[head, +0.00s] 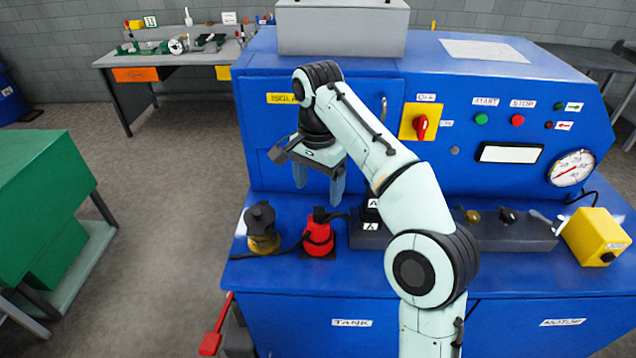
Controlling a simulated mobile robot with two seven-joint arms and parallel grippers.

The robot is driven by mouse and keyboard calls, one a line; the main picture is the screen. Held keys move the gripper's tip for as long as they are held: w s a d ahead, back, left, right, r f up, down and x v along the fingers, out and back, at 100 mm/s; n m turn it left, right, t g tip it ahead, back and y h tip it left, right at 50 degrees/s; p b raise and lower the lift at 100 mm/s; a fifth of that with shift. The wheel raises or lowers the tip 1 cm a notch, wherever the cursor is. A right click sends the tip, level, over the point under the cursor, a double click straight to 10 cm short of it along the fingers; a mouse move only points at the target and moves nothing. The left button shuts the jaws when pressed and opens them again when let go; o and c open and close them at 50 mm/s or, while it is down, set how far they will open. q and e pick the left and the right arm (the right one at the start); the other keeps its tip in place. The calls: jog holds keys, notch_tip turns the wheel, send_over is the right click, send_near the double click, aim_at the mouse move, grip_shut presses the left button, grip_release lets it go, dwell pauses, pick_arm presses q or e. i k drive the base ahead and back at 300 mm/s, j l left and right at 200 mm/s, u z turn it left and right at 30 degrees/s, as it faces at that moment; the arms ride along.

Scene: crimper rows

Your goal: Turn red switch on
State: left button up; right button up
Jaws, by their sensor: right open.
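The red rotary switch (421,126) sits on a yellow plate on the upright front panel of the blue machine (520,80). Its handle looks roughly upright. A label stands above it and another to its right; their small text is hard to read. My right gripper (320,184) points down to the left of the switch, in front of the panel and above the blue ledge. Its two fingers are apart with nothing between them. My right arm comes up from the bottom and passes left of and below the switch, which stays in view. My left gripper is not in view.
On the ledge stand a yellow-black fitting (262,230), a red fitting (318,234), a dark block (520,232) and a yellow box (596,238). A green start button (481,119), red stop button (517,120) and gauge (571,168) lie right of the switch.

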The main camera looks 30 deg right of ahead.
aim_at(420, 125)
jog(key=k, duration=1)
